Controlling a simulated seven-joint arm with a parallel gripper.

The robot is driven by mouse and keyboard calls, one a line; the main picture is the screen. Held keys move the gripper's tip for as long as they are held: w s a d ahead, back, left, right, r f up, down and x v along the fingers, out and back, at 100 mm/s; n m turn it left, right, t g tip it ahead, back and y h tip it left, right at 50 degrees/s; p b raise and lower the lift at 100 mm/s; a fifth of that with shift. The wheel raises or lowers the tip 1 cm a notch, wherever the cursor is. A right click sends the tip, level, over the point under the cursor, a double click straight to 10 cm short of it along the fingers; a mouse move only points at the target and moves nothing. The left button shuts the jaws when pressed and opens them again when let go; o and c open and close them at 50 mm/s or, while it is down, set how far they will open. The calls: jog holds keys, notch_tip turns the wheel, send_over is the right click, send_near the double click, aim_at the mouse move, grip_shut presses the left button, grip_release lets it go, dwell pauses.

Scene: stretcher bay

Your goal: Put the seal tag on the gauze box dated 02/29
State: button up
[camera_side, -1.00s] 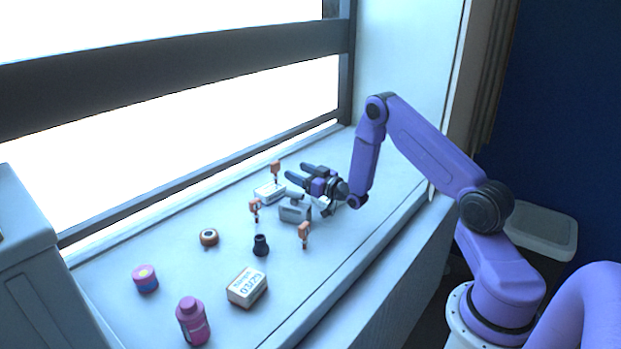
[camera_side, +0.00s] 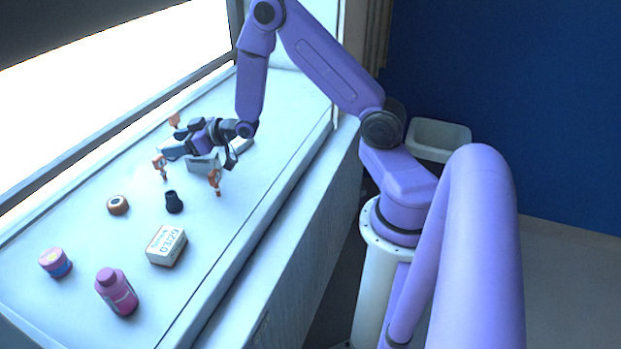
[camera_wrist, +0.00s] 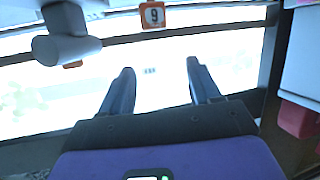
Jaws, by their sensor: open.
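A white-and-tan box (camera_side: 166,246) at the front of the ledge in the side view reads 03/29. No readable 02/29 shows. Small orange tags on dark stems stand around my gripper: one behind (camera_side: 174,120), one at the left near the fingers (camera_side: 159,166), one in front (camera_side: 215,181). I cannot tell which is the seal tag. In the wrist view an orange-framed tag (camera_wrist: 152,15) reading 9 is ahead of the fingers. My gripper (camera_side: 170,149) is open, and its fingers (camera_wrist: 160,75) look empty. It hides the ledge behind it.
A grey block (camera_side: 205,164) stands just below my gripper. A dark cup (camera_side: 174,203), a brown roll (camera_side: 118,205), a pink-and-blue jar (camera_side: 56,262) and a magenta bottle (camera_side: 117,292) stand nearer. The window borders the ledge's far side.

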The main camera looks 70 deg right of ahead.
jog(key=s+a+r+n+g+y, duration=0.15)
jog(key=s+a+g, duration=0.25)
jog(key=s+a, duration=0.4)
jog(key=s+a+r+n+g+h, duration=0.1)
jog(key=s+a+r+n+g, duration=0.2)
jog(key=s+a, duration=0.5)
jog(key=s+d+r+n+g+h, duration=0.1)
jog(key=s+d+n+g, duration=0.1)
jog(key=s, duration=1)
jog(key=s+d+r+n+g+h, duration=0.2)
jog(key=s+d+n+g, duration=0.1)
jog(key=s, duration=0.9)
jog(key=shift+d+r+g, duration=0.15)
jog(key=shift+r+g, duration=0.05)
jog(key=shift+g, duration=0.7)
